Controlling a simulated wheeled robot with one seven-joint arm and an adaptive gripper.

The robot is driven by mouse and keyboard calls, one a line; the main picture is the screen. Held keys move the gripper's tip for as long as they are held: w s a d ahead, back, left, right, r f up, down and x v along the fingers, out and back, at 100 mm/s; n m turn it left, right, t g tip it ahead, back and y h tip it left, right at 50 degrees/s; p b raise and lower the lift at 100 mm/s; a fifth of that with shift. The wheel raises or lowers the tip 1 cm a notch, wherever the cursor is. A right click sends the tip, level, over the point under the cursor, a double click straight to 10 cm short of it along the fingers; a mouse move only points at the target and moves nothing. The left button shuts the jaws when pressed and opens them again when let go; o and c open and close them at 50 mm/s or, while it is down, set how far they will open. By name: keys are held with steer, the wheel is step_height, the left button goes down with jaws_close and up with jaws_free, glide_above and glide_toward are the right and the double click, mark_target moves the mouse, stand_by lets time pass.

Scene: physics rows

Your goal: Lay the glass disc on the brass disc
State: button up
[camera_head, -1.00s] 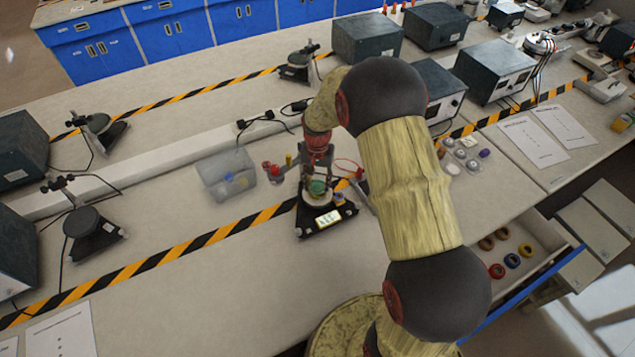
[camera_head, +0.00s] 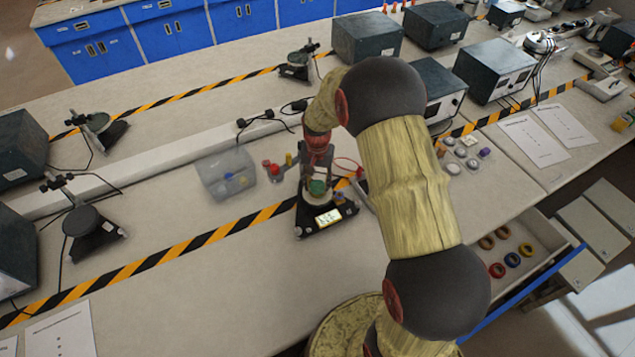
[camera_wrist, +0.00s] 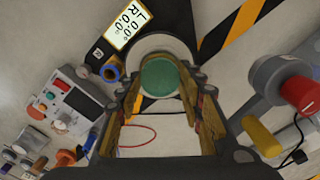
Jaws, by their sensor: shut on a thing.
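A green disc, which looks like the glass disc (camera_wrist: 159,77), sits between the fingertips of my gripper (camera_wrist: 160,92) in the wrist view. The fingers are shut on it. It also shows as a small green spot in the head view (camera_head: 317,187). Behind it is the pale round plate (camera_wrist: 157,44) of a black-based instrument (camera_head: 333,218), and the green disc overlaps the plate's near edge in the wrist view. I cannot tell whether they touch. I cannot make out the brass disc for certain; the green disc and fingers hide part of the plate.
The instrument's lit display (camera_wrist: 129,25) and a blue-rimmed knob (camera_wrist: 111,72) are close by. A control box with buttons (camera_wrist: 64,106) stands left and a red-capped post (camera_wrist: 296,95) right in the wrist view. A clear bin (camera_head: 226,174) stands left of the instrument, with bare bench in front.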

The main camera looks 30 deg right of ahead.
steer(key=shift+f, duration=0.2)
steer(key=o, duration=1.3)
steer(key=shift+c, duration=0.2)
steer(key=shift+r, duration=0.15)
steer(key=shift+r+p, duration=2.1)
steer(key=shift+r, duration=1.3)
steer(key=shift+s+f, duration=0.1)
